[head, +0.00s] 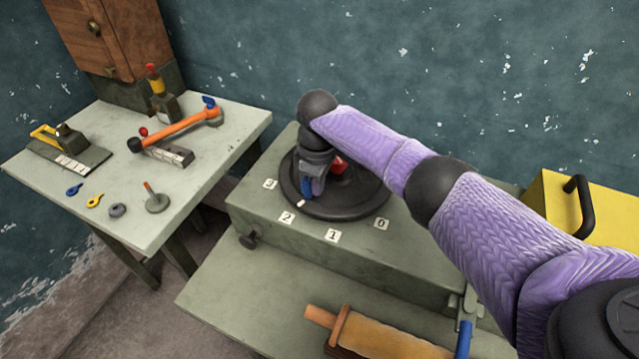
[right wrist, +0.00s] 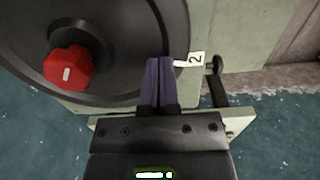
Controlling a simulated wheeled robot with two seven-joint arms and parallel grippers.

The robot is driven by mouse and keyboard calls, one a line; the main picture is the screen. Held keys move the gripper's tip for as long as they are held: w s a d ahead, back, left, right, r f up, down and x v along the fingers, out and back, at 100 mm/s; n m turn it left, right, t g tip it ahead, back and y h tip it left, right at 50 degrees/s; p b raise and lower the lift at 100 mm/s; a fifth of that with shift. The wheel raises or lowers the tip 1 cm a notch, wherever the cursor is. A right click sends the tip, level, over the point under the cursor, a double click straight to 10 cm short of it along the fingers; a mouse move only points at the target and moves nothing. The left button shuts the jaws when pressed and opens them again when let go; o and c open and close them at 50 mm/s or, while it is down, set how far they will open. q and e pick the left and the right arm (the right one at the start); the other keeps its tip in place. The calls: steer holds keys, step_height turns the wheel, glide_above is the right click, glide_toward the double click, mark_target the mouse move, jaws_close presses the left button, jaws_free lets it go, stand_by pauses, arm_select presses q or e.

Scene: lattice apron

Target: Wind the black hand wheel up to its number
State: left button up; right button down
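The black hand wheel (head: 345,212) lies flat on a grey-green box, with number tags 0, 1, 2 and 3 beside its rim. A red knob (head: 339,166) sits in its middle; the knob also shows in the right wrist view (right wrist: 67,66). My right gripper (head: 305,193) points down at the wheel's left rim. In the right wrist view its fingers (right wrist: 165,70) are together, over the rim beside tag 2 (right wrist: 195,58); whether they touch the rim is hidden. A small white mark (head: 300,203) shows at the rim near tag 2. My left gripper is not in view.
A yellow case (head: 560,205) stands at right. A wooden roller (head: 385,335) lies on the lower ledge in front. A blue-handled clamp (head: 463,335) is near it.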

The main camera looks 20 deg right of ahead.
steer(key=shift+w+a+b, duration=0.25)
steer(key=shift+w+b, duration=0.2)
steer(key=shift+w, duration=0.1)
stand_by(0.9)
steer(key=shift+s+d+r+p, duration=0.15)
steer(key=shift+s+p, duration=0.15)
steer(key=shift+p, duration=0.4)
steer(key=shift+s+d+p, duration=0.3)
steer(key=shift+s+p, duration=0.65)
steer(key=shift+p, duration=0.65)
steer(key=shift+s, duration=0.2)
step_height(320, 180, up, 8)
steer(key=p, duration=0.8)
